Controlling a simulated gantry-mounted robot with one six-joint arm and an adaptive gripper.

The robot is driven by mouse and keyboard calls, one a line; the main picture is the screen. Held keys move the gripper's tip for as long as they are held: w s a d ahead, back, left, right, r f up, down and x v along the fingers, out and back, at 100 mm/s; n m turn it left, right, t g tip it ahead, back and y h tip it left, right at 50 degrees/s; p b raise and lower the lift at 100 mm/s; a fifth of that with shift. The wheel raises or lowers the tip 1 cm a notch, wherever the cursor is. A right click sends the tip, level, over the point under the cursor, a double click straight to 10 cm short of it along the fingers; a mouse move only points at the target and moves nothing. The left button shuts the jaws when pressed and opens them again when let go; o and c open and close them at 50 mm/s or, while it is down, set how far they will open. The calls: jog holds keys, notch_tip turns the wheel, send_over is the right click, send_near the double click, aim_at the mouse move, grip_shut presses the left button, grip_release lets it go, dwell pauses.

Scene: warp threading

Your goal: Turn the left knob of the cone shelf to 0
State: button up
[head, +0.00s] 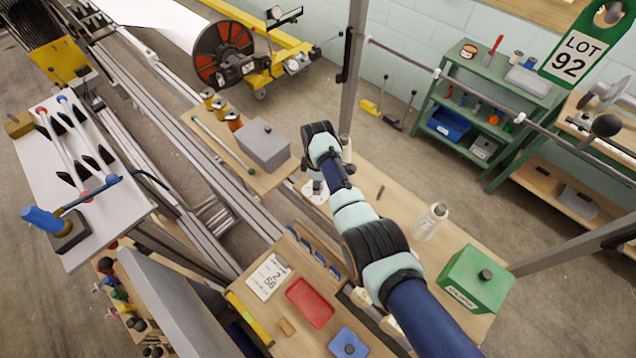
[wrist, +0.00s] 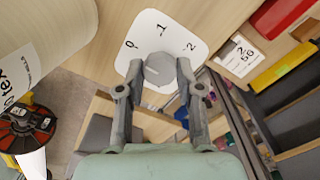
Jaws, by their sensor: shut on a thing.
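In the wrist view, a grey knob (wrist: 158,72) sits on a white dial plate (wrist: 172,28) marked 0, 1 and 2. The 0 is at the left, the 1 at the top and the 2 at the right. My gripper (wrist: 156,80) is shut on the knob, with one finger on each side. No clear pointer mark shows on the knob, so I cannot tell its setting. In the head view, my gripper (head: 317,188) is at the white dial plate (head: 312,196) on the wooden bench's left end; my arm hides most of the knob there. No second knob is clearly visible.
A large cream cylinder (wrist: 40,38) with printed lettering stands close to the left of the gripper. In the head view, a grey box (head: 263,146), a clear bottle (head: 430,222), a green box (head: 477,280) and a red tray (head: 310,302) surround the arm.

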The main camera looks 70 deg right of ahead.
jog(key=o, duration=1.2)
jog(key=shift+c, duration=0.2)
notch_tip(320, 180, up, 12)
jog(key=shift+w+a, duration=0.1)
jog(key=w+a+r+t+h+p, duration=0.15)
jog(key=w+a, duration=0.25)
jog(key=a, duration=0.4)
jog(key=w+a+r+m+t, duration=0.1)
jog(key=w+a+r+t, duration=0.25)
jog(key=a, duration=0.55)
jog(key=w+a+r+t+h+p, duration=0.1)
jog(key=w+a+r+t, duration=0.1)
jog(key=w+a, duration=0.45)
jog(key=s+a+r+m+t+y, duration=0.1)
jog(key=s+a+r+t, duration=0.2)
jog(key=a, duration=0.7)
jog(key=s+a+r+t+y, duration=0.1)
jog(key=s+a+r+t, duration=0.1)
jog(key=s+a+r, duration=0.3)
jog(key=a+r+p, duration=0.1)
jog(key=a+r, duration=0.2)
jog(key=a, duration=0.2)
jog(key=shift+s+a+r+m+t, duration=0.25)
jog(key=shift+s+a+m+t, duration=0.1)
jog(key=shift+s+m+t, duration=0.05)
